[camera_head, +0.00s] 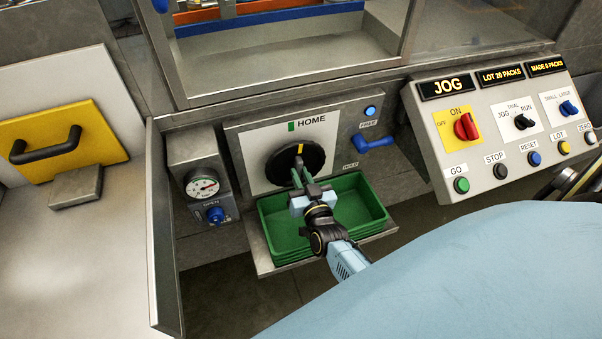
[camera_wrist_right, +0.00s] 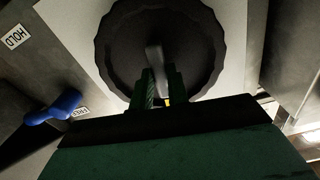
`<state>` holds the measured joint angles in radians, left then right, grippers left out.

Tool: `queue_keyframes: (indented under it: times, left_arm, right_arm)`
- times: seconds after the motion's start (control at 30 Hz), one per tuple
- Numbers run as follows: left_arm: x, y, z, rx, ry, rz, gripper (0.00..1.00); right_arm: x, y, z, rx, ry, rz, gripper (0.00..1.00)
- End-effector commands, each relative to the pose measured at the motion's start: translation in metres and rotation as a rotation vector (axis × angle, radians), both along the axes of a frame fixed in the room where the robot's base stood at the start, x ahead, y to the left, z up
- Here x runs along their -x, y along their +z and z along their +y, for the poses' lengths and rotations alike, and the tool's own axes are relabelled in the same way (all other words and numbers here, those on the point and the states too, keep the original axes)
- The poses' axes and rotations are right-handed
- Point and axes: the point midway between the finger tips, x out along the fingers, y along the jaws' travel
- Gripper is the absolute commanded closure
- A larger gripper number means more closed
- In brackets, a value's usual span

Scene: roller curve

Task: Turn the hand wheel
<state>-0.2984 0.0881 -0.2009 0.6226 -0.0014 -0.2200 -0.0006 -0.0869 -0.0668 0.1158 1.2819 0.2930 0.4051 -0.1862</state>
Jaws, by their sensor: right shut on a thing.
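The hand wheel (camera_head: 290,162) is a round black wheel with a scalloped rim on a white plate under a green HOME mark. A yellow line on it points up, nearly toward the mark. My right gripper (camera_head: 299,178) is at the lower part of the wheel, in front of the green tray. In the right wrist view the wheel (camera_wrist_right: 115,60) fills the top, and my green fingers (camera_wrist_right: 160,88) are shut on a grey handle (camera_wrist_right: 154,58) that stands out from the wheel's face. My left gripper is not in view.
A green tray (camera_head: 352,188) sits on a ledge below the wheel. A blue lever (camera_head: 376,142) is right of the wheel, and a gauge (camera_head: 202,186) with a blue knob is left. A control panel (camera_head: 415,108) stands at right. A yellow plate with a black handle (camera_head: 45,147) is at far left.

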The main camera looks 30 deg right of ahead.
Motion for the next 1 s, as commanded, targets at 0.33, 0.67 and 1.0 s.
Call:
queue_keyframes:
  times: [0.33,0.67,1.0]
  left_arm:
    - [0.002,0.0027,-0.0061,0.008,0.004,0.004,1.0]
    - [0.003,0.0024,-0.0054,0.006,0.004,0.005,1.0]
    - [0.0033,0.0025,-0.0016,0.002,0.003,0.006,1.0]
  right_arm:
    - [0.0005,-0.0008,0.0002,0.053,0.0,0.014,1.0]
    - [0.0006,-0.001,0.0003,0.052,0.0,0.014,0.79]
    - [0.0002,-0.0003,0.0001,0.052,0.0,0.012,0.62]
